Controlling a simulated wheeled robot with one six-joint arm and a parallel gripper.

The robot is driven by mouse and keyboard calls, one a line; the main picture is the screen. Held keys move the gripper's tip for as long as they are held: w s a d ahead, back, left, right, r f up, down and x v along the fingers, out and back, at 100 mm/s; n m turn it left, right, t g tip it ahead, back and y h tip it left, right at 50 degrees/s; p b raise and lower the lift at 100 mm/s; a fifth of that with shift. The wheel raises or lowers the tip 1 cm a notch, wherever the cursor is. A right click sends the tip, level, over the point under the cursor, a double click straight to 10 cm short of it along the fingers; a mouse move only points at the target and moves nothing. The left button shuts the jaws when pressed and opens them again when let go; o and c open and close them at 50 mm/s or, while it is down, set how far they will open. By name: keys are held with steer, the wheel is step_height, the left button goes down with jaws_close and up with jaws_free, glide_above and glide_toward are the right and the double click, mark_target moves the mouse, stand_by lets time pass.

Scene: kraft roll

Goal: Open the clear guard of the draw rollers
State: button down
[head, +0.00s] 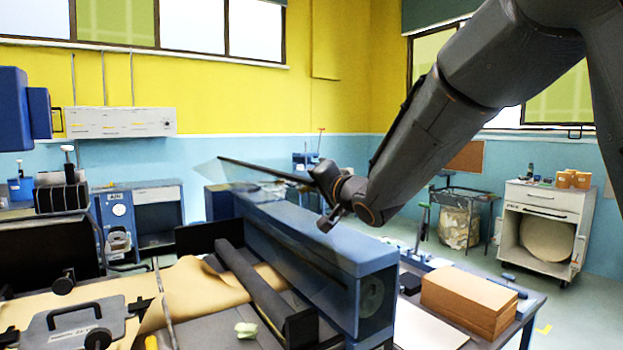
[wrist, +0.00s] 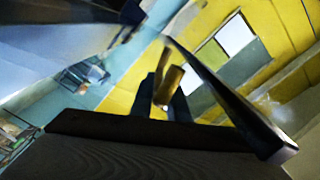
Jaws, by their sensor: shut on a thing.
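The clear guard (head: 208,172) is a see-through sheet with a dark edge bar. In the head view it stands raised and tilted above the blue machine housing (head: 300,233), with the bar sloping down to the right toward my gripper (head: 328,185). My gripper is at the right end of this bar. In the wrist view the fingers of my gripper (wrist: 166,100) are shut around a brownish piece (wrist: 170,84), which looks like the guard's handle. The dark bar (wrist: 225,95) runs beside it. A dark roller (head: 255,285) lies left of the housing. My arm hides part of the grip.
Brown kraft paper (head: 190,290) runs over the machine bed at left. A stack of brown board (head: 468,300) lies on the table at right. A white cabinet (head: 543,225) stands farther right. Open floor shows beyond the table.

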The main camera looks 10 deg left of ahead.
steer(key=shift+w+d+f+m+p, duration=0.1)
steer(key=shift+w+d+m+p, duration=0.3)
steer(key=shift+w+d, duration=0.35)
steer(key=shift+w+d+f+m+p, duration=0.1)
steer(key=shift+w+d+m+p, duration=0.35)
steer(key=shift+d, duration=0.35)
steer(key=c, duration=1.8)
jaws_free()
steer(key=shift+w, duration=0.1)
steer(key=shift+o, duration=0.2)
steer(key=shift+r, duration=0.1)
steer(key=b+v, duration=0.3)
steer(key=v, duration=0.5)
